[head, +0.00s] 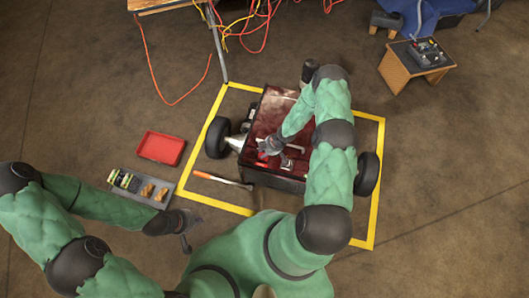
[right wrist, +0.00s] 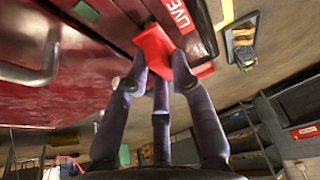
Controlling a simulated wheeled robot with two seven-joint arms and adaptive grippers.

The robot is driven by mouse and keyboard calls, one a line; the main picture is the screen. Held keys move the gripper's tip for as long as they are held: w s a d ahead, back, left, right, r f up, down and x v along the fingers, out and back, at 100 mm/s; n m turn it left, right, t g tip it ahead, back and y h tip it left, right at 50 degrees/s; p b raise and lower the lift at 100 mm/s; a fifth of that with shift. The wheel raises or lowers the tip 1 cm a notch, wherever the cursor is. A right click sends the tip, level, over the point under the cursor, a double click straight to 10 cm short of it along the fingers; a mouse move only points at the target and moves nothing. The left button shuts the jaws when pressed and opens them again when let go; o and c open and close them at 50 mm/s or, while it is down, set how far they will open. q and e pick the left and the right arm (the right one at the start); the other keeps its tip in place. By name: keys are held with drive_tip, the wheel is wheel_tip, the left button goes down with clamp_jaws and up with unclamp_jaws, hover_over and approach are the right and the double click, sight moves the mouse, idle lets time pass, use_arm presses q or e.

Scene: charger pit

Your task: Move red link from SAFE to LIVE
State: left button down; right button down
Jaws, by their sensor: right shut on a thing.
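The red link (right wrist: 160,52) is between the fingers of my right gripper (right wrist: 162,75), which is shut on it. It is beside the red label reading LIVE (right wrist: 180,14) on the red machine (right wrist: 60,100). I cannot tell whether the link touches a seat there. No SAFE label is readable. In the head view my right gripper (head: 270,146) is over the front left part of the red cart-like machine (head: 275,108), partly hiding it. My left gripper (head: 186,232) hangs low over the floor, left of my body; its fingers are too small to judge.
Yellow floor tape (head: 215,203) frames the machine. A red tray (head: 161,147) and a grey tray (head: 132,193) with small parts lie left. A wooden stand (head: 396,72) is at upper right. Floor on the right is clear.

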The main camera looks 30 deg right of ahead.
drive_tip(key=shift+f+b, duration=0.3)
drive_tip(key=shift+f, duration=0.1)
drive_tip(key=shift+f, duration=0.55)
drive_tip(key=c, duration=1)
unclamp_jaws()
drive_tip(key=v, duration=1.2)
drive_tip(key=shift+a, duration=0.1)
